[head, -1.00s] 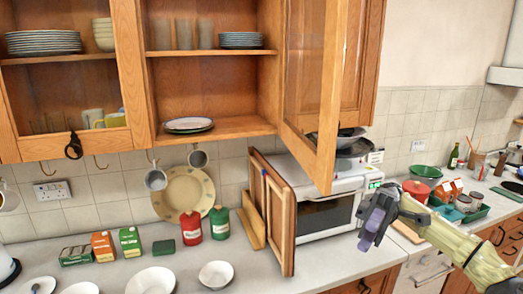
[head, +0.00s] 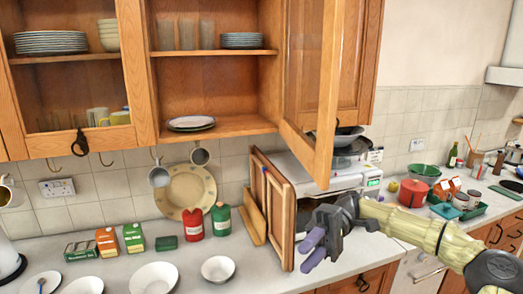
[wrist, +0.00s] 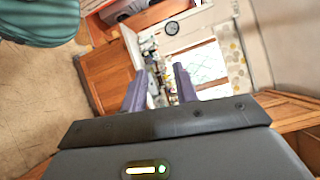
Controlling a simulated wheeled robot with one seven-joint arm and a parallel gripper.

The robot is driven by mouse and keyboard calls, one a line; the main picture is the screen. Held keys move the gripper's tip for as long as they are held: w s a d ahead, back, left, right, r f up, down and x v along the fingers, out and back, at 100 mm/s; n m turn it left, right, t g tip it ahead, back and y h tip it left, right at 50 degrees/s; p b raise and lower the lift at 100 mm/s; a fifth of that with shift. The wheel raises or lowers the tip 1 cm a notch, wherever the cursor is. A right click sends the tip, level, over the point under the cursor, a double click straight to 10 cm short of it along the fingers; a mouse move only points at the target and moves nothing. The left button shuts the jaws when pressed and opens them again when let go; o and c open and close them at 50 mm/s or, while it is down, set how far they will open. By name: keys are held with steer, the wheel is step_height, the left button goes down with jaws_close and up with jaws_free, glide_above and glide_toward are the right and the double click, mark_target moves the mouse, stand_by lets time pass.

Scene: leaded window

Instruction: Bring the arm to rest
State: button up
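My pale yellow-green arm comes in from the lower right. In the wrist view the two fingers of my gripper (wrist: 160,88) stand apart with nothing between them, so it is open and empty. The gripper looks clear of the counter, though the exact gap cannot be told.
An open glazed cupboard door (head: 312,85) juts out above the white microwave (head: 345,180). Wooden framed panels (head: 278,215) stand left of the gripper. Bowls (head: 218,269) line the counter's front. The wrist view shows a leaded window (wrist: 198,65) and brown floor (wrist: 35,110).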

steer(key=s+a+f+m+t+h, duration=0.25)
steer(key=a+f, duration=0.25)
steer(key=f, duration=0.4)
steer(key=s+a+f+m+t+h, duration=0.2)
steer(key=a+f+m+t+h, duration=0.15)
steer(key=f, duration=0.55)
steer(key=s+d+f+m+t+h, duration=0.1)
steer(key=d+f+m+t+h, duration=0.15)
steer(key=d+f+t, duration=0.3)
steer(key=s+d+r+t+h, duration=0.1)
steer(key=d+r+t+h, duration=0.1)
steer(key=d+t, duration=0.3)
steer(key=d+h, duration=0.1)
steer(key=d, duration=0.3)
steer(key=shift+s+r, duration=0.2)
steer(key=shift+r, duration=0.1)
